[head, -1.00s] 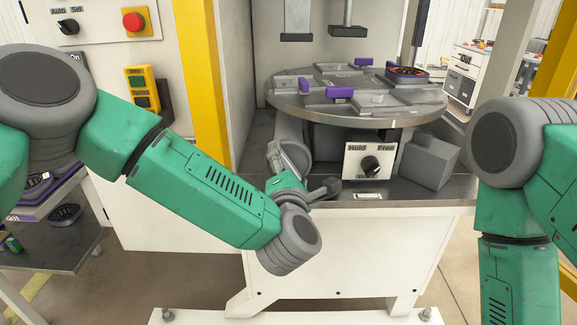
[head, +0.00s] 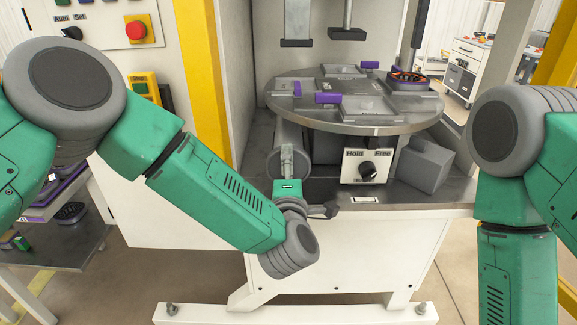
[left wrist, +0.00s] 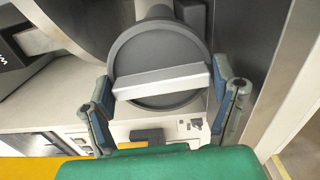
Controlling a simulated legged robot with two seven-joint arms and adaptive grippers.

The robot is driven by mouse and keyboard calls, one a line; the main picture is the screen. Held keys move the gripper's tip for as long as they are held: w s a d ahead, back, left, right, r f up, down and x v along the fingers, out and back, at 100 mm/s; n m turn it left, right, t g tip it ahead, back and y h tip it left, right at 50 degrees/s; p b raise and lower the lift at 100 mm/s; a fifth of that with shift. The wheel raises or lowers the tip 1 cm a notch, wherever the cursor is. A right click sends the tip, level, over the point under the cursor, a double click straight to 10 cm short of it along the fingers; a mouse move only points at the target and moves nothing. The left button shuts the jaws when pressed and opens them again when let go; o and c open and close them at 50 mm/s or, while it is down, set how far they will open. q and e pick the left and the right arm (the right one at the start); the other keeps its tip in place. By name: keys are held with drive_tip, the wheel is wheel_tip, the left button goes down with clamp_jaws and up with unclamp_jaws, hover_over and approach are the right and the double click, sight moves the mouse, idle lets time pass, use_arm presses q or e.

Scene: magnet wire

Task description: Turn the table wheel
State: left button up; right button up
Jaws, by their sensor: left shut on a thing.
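The table wheel is a dark grey round disc with a light bar handle across its face. It sits under the round table and fills the middle of the left wrist view (left wrist: 158,52). In the head view the wheel (head: 302,158) is partly hidden by my left gripper (head: 287,158). In the left wrist view my left gripper (left wrist: 163,78) has one finger at each end of the bar and is shut on it. The round grey table (head: 375,129) carries flat fixtures and purple blocks (head: 327,98). My right gripper is out of view.
A Hold/Free knob panel (head: 367,167) stands right of the wheel, with a grey box (head: 424,163) beyond it. A yellow post (head: 208,90) rises at the left. A control panel with a red button (head: 136,30) is further left.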

use_arm(q)
drive_tip(key=shift+s+f+m, duration=0.1)
drive_tip(key=shift+f+m, duration=0.2)
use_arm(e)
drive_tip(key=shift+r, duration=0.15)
use_arm(q)
drive_tip(key=o, duration=0.7)
drive_tip(key=shift+d, duration=0.1)
drive_tip(key=shift+o, duration=0.2)
approach(289, 117)
drive_tip(key=w, duration=0.4)
drive_tip(key=shift+w, duration=0.15)
drive_tip(key=shift+r, duration=0.45)
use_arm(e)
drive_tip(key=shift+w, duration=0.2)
use_arm(q)
wheel_tip(289, 117, down, 6)
drive_tip(key=s+g, duration=0.1)
drive_tip(key=s, duration=0.2)
drive_tip(key=s+p, duration=0.3)
drive_tip(key=s, duration=1.3)
drive_tip(key=shift+s+f, duration=0.25)
drive_tip(key=shift+s, duration=0.05)
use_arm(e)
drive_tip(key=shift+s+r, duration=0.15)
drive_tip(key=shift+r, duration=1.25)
